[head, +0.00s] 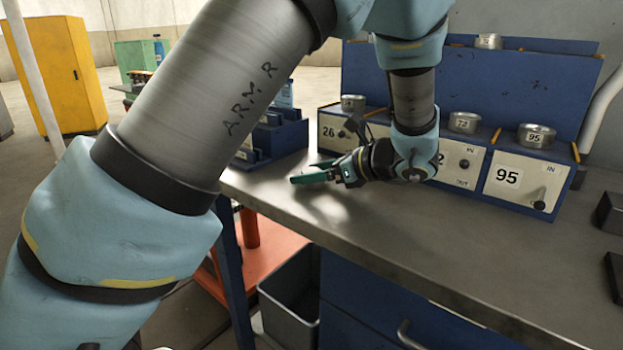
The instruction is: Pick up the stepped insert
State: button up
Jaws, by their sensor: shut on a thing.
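My gripper (310,175) is low over the left part of the grey bench top (400,226), its teal fingers pointing left. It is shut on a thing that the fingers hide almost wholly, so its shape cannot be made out. I take it to be the stepped insert, as no other stepped insert can be made out on the bench. A soft shadow lies on the bench under the fingers. I cannot tell whether the held thing touches the bench.
Numbered boxes with metal cups line the back, among them box 95 (525,186), before a blue panel (490,88). A blue stepped rack (279,136) stands left of my gripper. Dark blocks lie at the right edge. The bench's front middle is clear. A grey bin (287,300) is below.

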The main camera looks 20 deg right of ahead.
grip_shut()
jog(key=shift+r, duration=0.1)
